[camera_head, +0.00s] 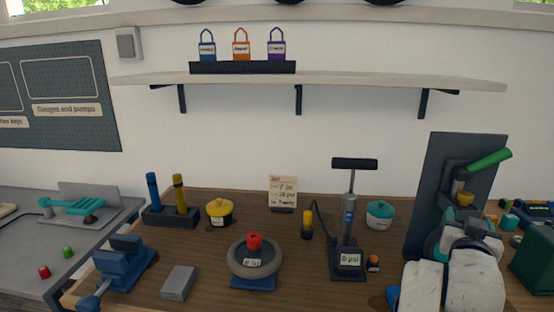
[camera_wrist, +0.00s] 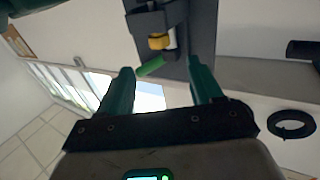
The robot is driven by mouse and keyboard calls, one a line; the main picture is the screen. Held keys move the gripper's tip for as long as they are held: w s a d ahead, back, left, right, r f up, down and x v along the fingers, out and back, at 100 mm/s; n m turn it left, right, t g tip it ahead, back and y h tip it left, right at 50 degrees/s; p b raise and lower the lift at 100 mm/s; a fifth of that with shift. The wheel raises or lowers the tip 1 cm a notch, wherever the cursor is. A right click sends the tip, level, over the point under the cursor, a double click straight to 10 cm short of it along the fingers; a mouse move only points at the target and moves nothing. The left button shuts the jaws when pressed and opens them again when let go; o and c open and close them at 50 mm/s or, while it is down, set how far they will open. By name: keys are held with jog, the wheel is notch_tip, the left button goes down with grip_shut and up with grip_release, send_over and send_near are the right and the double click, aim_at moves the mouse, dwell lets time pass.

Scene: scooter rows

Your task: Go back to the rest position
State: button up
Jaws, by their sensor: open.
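My gripper (camera_wrist: 160,67) shows in the wrist view with two dark green fingers spread apart and nothing between them. Beyond the fingers, in the wrist view, is a dark upright panel (camera_wrist: 201,35) with a yellow part (camera_wrist: 161,42) and a green lever (camera_wrist: 151,66). In the head view my white and teal arm is at the right, in front of the same panel (camera_head: 428,175). The green lever (camera_head: 490,161) tilts up to the right there. The fingers cannot be made out in the head view.
The wooden bench (camera_head: 205,272) holds a blue vise (camera_head: 125,262), a wheel (camera_head: 254,258), a pump (camera_head: 348,220), a yellow pot (camera_head: 220,212) and a teal pot (camera_head: 380,214). A shelf (camera_head: 330,80) with tagged padlocks is above. A dark green box (camera_head: 534,262) stands right of my arm.

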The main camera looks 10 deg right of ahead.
jog(key=s+a+f+n+g+y, duration=0.35)
jog(key=s+f, duration=0.35)
jog(key=f, duration=0.4)
jog(key=s+a+f+n+g+y, duration=0.2)
jog(key=s+a+f+y, duration=0.4)
jog(key=f, duration=0.5)
jog(key=s+a+f+n+g+y, duration=0.1)
jog(key=s+a+f+g, duration=0.2)
jog(key=s+a+f, duration=0.3)
jog(key=s+a+f+n+g+y, duration=0.1)
jog(key=s+a+f, duration=0.4)
jog(key=s, duration=0.9)
jog(key=shift+s+a+f+n+g+y, duration=0.35)
jog(key=shift+s+g+y, duration=0.1)
jog(key=shift+g, duration=0.8)
jog(key=shift+w, duration=0.15)
